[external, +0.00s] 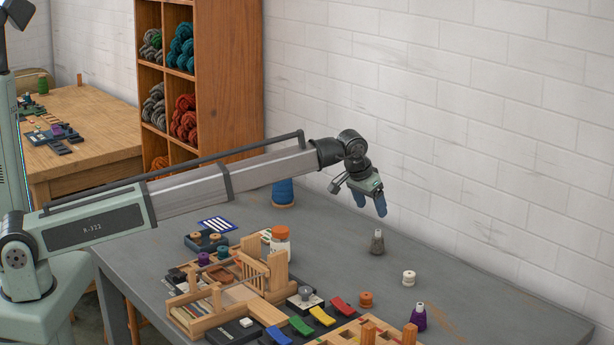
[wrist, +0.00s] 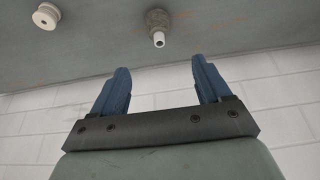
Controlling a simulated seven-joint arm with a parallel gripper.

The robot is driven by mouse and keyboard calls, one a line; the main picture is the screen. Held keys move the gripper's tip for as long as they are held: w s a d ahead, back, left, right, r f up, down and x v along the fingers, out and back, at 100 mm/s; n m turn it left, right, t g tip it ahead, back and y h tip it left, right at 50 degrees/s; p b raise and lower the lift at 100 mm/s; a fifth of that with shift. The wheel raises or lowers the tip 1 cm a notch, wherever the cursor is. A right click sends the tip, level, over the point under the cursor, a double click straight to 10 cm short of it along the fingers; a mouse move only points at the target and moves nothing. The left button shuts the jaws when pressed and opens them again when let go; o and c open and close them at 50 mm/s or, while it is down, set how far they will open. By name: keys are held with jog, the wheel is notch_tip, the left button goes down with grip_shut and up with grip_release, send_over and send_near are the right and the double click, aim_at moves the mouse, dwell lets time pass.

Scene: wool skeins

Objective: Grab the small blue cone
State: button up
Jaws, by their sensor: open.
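The only blue thread item I see is a blue cone or spool (external: 283,192) on a wooden base at the far side of the table, its top hidden behind my arm; it does not show in the wrist view. My gripper (external: 371,205) is open and empty, raised above the table to the right of the blue item. Its blue fingers also show apart in the wrist view (wrist: 160,66). A small grey cone (external: 377,242) stands upright on the table below my gripper, and beyond the fingertips in the wrist view (wrist: 158,22).
A white spool (external: 409,278), an orange spool (external: 365,299) and a purple cone (external: 418,317) stand towards the front right. A wooden loom (external: 240,285), an orange-capped jar (external: 281,242) and coloured blocks crowd the middle front. The wall (external: 470,130) is close behind the table.

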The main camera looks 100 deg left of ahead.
jog(key=o, duration=0.3)
jog(key=s+a+r+n+g+h, duration=0.1)
jog(key=s+a+n, duration=0.1)
jog(key=s+a, duration=0.7)
jog(key=s+a+r+n+g+h, duration=0.1)
jog(key=s+a+r+n, duration=0.1)
jog(key=s+a, duration=0.8)
jog(key=s+a+r+n+g, duration=0.1)
jog(key=s+a+n, duration=0.3)
jog(key=s+a, duration=0.5)
jog(key=shift+s+a+r+h, duration=0.1)
jog(key=shift+a+r+h, duration=0.05)
jog(key=shift+a, duration=0.95)
jog(key=shift+s+a+r+h, duration=0.1)
jog(key=shift+a+r, duration=0.1)
jog(key=shift+a, duration=0.85)
jog(key=shift+s+a+r+h, duration=0.1)
jog(key=shift+a+r+h, duration=0.05)
jog(key=shift+a, duration=0.95)
jog(key=shift+s+d+f+n, duration=0.15)
jog(key=shift+d+n, duration=0.1)
jog(key=shift+n, duration=0.25)
send_over(283, 186)
jog(key=a, duration=0.3)
jog(key=f, duration=0.8)
jog(key=shift+s+f, duration=0.1)
jog(key=shift+s, duration=0.3)
jog(key=shift+w+f, duration=0.15)
jog(key=shift+f, duration=2.5)
